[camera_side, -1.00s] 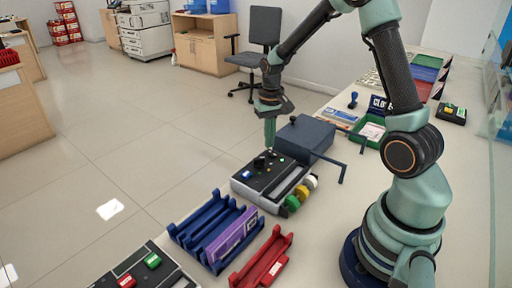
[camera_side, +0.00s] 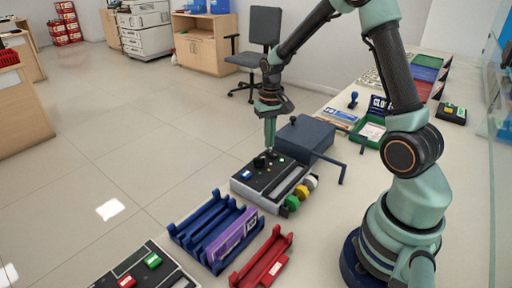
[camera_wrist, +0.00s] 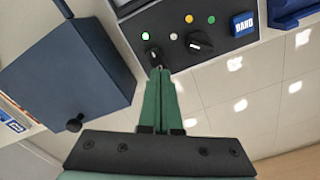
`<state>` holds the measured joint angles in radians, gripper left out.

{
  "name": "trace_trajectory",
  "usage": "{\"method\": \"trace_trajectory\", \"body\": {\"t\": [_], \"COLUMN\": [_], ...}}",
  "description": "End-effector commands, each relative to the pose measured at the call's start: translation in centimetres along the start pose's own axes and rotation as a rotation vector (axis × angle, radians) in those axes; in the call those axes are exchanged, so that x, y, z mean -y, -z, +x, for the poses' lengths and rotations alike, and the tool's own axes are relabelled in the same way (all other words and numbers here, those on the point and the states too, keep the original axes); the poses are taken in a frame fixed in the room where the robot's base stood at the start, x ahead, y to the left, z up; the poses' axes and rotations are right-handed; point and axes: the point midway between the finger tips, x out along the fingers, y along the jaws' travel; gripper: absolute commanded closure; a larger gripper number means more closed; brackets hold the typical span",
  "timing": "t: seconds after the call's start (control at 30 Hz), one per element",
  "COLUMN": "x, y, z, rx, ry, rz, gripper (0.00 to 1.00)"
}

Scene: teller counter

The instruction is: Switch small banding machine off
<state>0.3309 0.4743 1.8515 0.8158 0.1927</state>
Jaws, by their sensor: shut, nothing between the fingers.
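The small banding machine (camera_side: 243,189) stands on the counter, a box with a black top panel. In the wrist view its panel (camera_wrist: 222,38) carries a bright green lamp (camera_wrist: 145,36), a small toggle switch (camera_wrist: 153,55) just below that lamp, a black rotary knob (camera_wrist: 200,42) and a blue BAND button (camera_wrist: 242,24). My gripper (camera_side: 270,150) points down over the far edge of the panel. In the wrist view the closed green fingertips (camera_wrist: 160,71) are empty and right beside the toggle; whether they touch it I cannot tell.
A dark blue box (camera_side: 303,138) with a crank handle stands close behind the machine. Coloured rolls (camera_side: 301,192) sit on its right side. A blue rack (camera_side: 192,232) and a red tray (camera_side: 264,258) are in front. Another panel with green and red buttons (camera_side: 140,270) lies nearer.

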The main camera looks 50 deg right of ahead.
Motion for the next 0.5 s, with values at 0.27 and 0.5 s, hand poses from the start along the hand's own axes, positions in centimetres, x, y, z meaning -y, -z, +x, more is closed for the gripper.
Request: {"method": "trace_trajectory", "body": {"t": [0.27,0.5], "x": [0.00,0.00], "y": [0.00,0.00], "z": [0.02,0.31], "rx": [0.000,0.000], "ry": [0.000,0.000], "rz": [0.000,0.000], "gripper": [1.00,1.00]}}
